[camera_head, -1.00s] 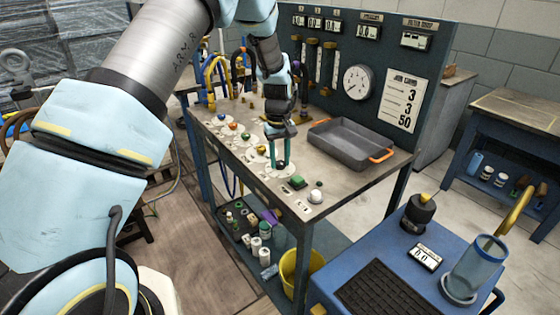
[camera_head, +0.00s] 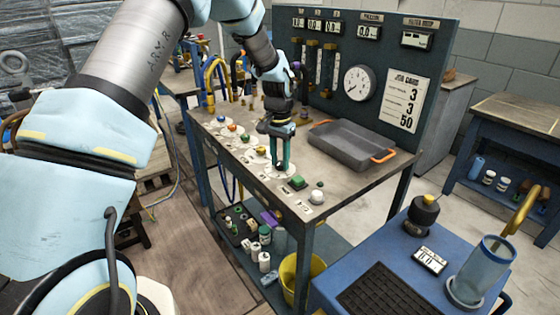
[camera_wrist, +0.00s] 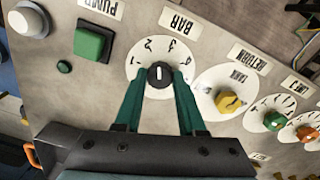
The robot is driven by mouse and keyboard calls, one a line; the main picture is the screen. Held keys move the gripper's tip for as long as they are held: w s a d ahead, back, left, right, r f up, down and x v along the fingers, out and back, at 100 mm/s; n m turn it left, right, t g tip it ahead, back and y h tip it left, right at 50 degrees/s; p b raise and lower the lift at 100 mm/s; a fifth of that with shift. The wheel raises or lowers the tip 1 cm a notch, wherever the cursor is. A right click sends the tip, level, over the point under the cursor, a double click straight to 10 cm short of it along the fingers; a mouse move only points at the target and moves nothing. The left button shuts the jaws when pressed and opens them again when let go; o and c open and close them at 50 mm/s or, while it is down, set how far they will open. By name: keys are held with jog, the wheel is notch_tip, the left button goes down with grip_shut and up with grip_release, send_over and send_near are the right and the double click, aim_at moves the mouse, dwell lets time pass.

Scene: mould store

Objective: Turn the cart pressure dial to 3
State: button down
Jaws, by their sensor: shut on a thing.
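The pressure dial, a white disc labelled BAR (camera_wrist: 139,73), lies on the bench-like cart top and carries upside-down numbers 1 to 4. Its black knob (camera_wrist: 160,76) sits at the disc's centre, between the teal fingers of my gripper (camera_wrist: 160,80). The gripper is shut on the knob, one finger at each side. The knob has a small pale mark, but I cannot tell which number it points to. In the head view, my gripper (camera_head: 284,170) reaches down to the cart top, and its fingers largely hide the knob.
A green button (camera_wrist: 91,42) and a white knob (camera_wrist: 28,21) stand beside the dial. A yellow knob (camera_wrist: 228,102) is on the other side. A grey tray (camera_head: 350,152) lies behind the gripper. The upright panel holds a round gauge (camera_head: 357,83) and a job card (camera_head: 405,100).

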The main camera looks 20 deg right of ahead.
aim_at(279, 162)
jog(key=m, duration=0.4)
jog(key=shift+m, duration=0.4)
dwell(0.4)
jog(key=c, duration=0.5)
grip_release()
jog(key=shift+r, duration=0.15)
notch_tip(279, 162, up, 10)
jog(key=b, duration=0.2)
jog(key=shift+w+r+b, duration=0.15)
jog(key=shift+r+b, duration=0.1)
jog(key=shift+b, duration=0.05)
